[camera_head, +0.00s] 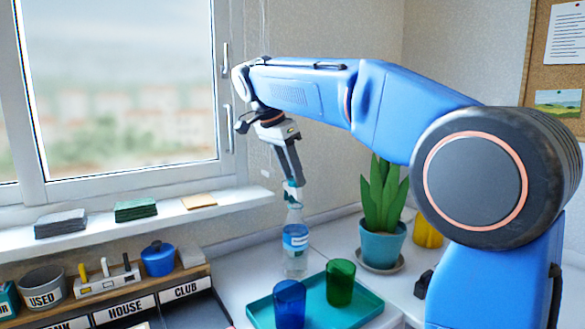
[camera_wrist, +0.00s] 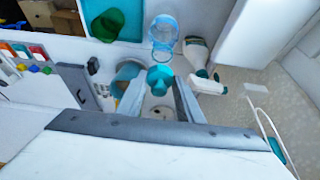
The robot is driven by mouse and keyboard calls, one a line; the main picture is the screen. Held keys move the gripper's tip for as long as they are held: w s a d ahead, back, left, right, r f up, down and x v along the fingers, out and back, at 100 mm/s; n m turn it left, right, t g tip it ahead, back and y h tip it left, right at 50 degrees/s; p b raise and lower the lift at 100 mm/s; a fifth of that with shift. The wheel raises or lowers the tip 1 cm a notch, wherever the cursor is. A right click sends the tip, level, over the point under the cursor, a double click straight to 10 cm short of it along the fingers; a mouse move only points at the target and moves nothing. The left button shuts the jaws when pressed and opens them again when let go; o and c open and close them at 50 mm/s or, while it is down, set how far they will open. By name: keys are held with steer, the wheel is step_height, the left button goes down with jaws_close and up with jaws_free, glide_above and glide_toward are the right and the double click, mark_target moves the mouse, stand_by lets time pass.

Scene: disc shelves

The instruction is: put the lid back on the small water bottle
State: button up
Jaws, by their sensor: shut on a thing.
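The small water bottle (camera_head: 295,239) is clear with a blue label and stands upright on the white surface in the head view. My gripper (camera_head: 292,184) is directly above it, pointing down and slightly tilted. It is shut on a teal lid (camera_wrist: 160,79), which shows between the fingers in the wrist view. The lid is at or just above the bottle's mouth; I cannot tell whether they touch. In the wrist view the clear bluish bottle (camera_wrist: 163,33) stretches away beyond the lid, which partly hides its top.
A teal tray (camera_head: 345,312) with a green cup (camera_head: 340,281) and a blue cup (camera_head: 289,303) stands close in front of the bottle. A potted plant (camera_head: 381,235) is to its right. A blue lidded pot (camera_head: 158,258) is left. The window sill (camera_head: 100,231) is behind.

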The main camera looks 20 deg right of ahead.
mark_target(290, 181)
steer(key=shift+f, duration=1.85)
steer(key=shift+f, duration=0.15)
stand_by(0.8)
steer(key=o, duration=1.6)
steer(key=shift+c, duration=0.2)
steer(key=shift+r, duration=3.5)
